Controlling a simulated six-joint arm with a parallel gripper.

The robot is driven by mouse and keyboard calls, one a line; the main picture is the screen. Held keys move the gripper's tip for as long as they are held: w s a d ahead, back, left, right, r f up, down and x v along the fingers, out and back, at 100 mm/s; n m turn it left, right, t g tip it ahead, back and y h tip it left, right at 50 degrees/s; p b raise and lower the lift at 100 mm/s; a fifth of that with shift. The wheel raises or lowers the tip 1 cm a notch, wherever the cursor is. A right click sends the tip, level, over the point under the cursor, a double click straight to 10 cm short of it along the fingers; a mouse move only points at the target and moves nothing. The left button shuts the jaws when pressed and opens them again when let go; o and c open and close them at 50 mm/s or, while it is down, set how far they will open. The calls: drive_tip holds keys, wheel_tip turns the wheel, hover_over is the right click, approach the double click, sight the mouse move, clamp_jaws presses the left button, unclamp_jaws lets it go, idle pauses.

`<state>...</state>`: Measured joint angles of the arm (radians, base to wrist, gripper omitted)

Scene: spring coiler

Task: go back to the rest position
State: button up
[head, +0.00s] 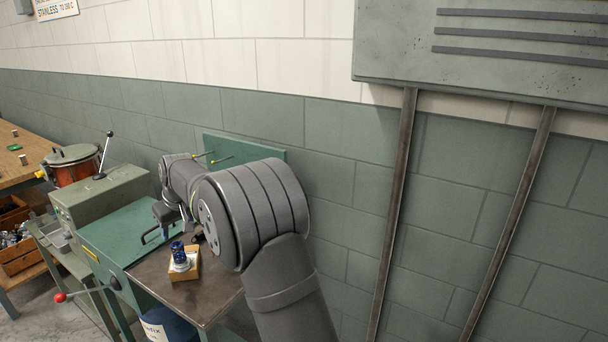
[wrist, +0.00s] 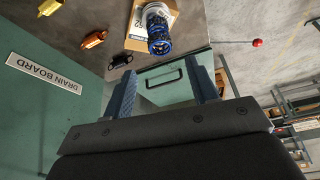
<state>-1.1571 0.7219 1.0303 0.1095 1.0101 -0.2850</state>
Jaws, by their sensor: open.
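My gripper (wrist: 163,82) is open in the wrist view, its two blue-grey fingers wide apart with nothing between them. Beyond the gap a black handle (wrist: 164,76) shows on a green surface. In the head view my arm reaches left over the workbench, and my gripper (head: 168,213) is small and partly hidden there.
A green machine (head: 108,192) with a lever stands left of the bench, and a red-knobbed lever (head: 62,298) sticks out in front. An orange pot (head: 72,168) stands farther left. A grey wall cabinet (head: 480,50) hangs at right.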

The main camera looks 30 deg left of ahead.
sight(175, 243)
drive_tip(key=x, duration=1.1)
drive_tip(key=shift+f, duration=0.3)
wheel_tip(175, 243, up, 3)
drive_tip(key=shift+d+r, duration=0.1)
drive_tip(key=shift+r, duration=0.6)
